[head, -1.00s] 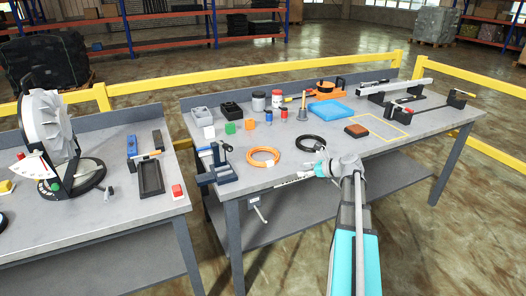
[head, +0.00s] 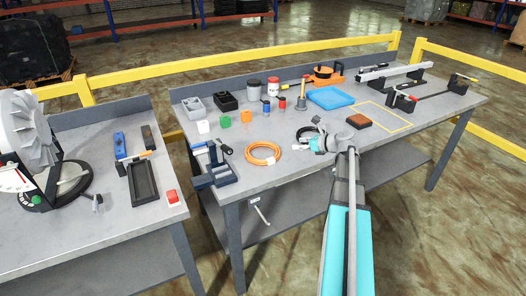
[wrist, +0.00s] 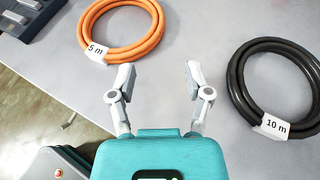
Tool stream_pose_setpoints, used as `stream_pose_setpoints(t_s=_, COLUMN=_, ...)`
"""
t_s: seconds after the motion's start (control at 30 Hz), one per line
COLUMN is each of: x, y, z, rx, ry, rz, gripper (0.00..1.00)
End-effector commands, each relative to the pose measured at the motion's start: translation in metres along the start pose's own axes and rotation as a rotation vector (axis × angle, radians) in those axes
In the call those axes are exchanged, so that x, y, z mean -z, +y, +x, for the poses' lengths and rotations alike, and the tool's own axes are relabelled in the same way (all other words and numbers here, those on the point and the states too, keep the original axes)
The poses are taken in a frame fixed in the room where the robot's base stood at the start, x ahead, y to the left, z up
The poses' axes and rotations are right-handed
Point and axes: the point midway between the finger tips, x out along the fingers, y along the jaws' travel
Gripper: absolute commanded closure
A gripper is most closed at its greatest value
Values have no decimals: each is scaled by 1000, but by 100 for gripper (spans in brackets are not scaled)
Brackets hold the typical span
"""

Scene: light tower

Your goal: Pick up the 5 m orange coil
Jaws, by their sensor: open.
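The orange coil (head: 263,154) lies flat near the front edge of the grey workbench; in the wrist view the coil (wrist: 158,36) carries a white tag reading "5 m" (wrist: 95,49). My gripper (wrist: 160,78) is open and empty, with the orange coil just beyond its fingertips, slightly to the left. In the head view my gripper (head: 312,143) is to the right of the orange coil, apart from it, and partly hides the black coil (head: 314,126). In the wrist view the black coil (wrist: 268,80) lies to the right with a tag reading "10 m".
A blue-grey fixture (head: 215,166) stands left of the orange coil. Small coloured blocks (head: 225,121), cans (head: 254,88) and a blue tray (head: 331,97) stand farther back. A brown block (head: 359,121) lies to the right, near a yellow outlined area.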

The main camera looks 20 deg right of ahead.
Motion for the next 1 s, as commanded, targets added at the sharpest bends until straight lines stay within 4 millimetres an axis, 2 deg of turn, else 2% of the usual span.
stream_pose_setpoints(t_s=0.27, x=2, y=-2, z=-3, rx=7, ry=0, rz=2, gripper=36)
stream_pose_setpoints(t_s=0.43, x=3, y=-4, z=3, rx=8, ry=0, rz=3, gripper=36)
stream_pose_setpoints(t_s=0.9, x=4, y=-5, z=66, rx=8, ry=0, rz=3, gripper=36)
stream_pose_setpoints(t_s=1.0, x=4, y=-5, z=75, rx=9, ry=0, rz=3, gripper=36)
